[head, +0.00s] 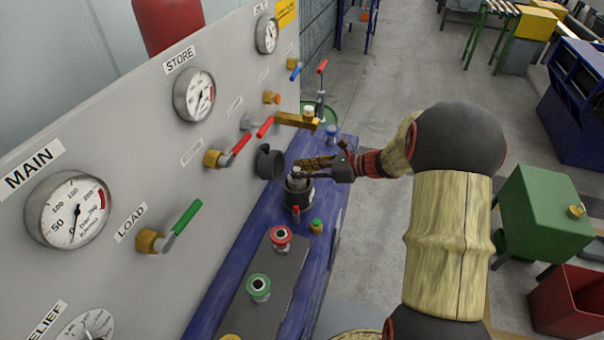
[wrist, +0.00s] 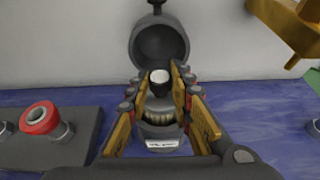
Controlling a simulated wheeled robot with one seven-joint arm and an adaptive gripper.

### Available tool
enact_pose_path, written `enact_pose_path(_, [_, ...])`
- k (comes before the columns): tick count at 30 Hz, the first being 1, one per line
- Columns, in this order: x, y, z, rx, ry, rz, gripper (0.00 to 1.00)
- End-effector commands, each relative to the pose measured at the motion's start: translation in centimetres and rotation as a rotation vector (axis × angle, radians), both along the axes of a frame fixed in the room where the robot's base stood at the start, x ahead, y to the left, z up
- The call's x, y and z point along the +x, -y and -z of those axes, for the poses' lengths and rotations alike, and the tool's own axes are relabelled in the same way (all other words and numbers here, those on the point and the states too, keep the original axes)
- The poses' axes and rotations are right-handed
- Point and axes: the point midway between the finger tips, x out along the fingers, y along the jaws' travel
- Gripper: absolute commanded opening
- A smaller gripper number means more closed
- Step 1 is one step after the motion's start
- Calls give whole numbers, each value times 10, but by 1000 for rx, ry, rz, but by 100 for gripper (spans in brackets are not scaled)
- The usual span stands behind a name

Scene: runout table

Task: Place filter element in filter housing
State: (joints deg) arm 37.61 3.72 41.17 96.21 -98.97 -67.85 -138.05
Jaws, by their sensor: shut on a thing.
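The filter housing (wrist: 160,137) is a grey cup with a white label, standing on the blue bench; in the head view the housing (head: 298,192) is below my gripper. Its dark round lid (wrist: 160,42) is swung open at the back, also visible in the head view (head: 269,162). The filter element (wrist: 159,104) has a pale top with a dark collar and a pleated body. My gripper (wrist: 159,82) is shut on it, yellow fingers on both sides. The element is upright over the housing mouth; fingers partly hide the rim, so I cannot tell how deep it sits.
A panel (head: 120,140) with gauges and valve handles rises behind the bench. A brass bracket (wrist: 292,28) juts out at the right, near my gripper. A dark plate (head: 268,285) with a red knob (head: 281,237) and a green knob (head: 258,286) lies in front of the housing.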

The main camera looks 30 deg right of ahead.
Motion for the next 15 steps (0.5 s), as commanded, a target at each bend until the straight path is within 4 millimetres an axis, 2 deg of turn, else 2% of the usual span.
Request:
enact_pose_path(2, [0, 0, 7, 0, 2, 1, 0])
enact_pose_path(15, [1, 0, 11, 0, 3, 0, 0])
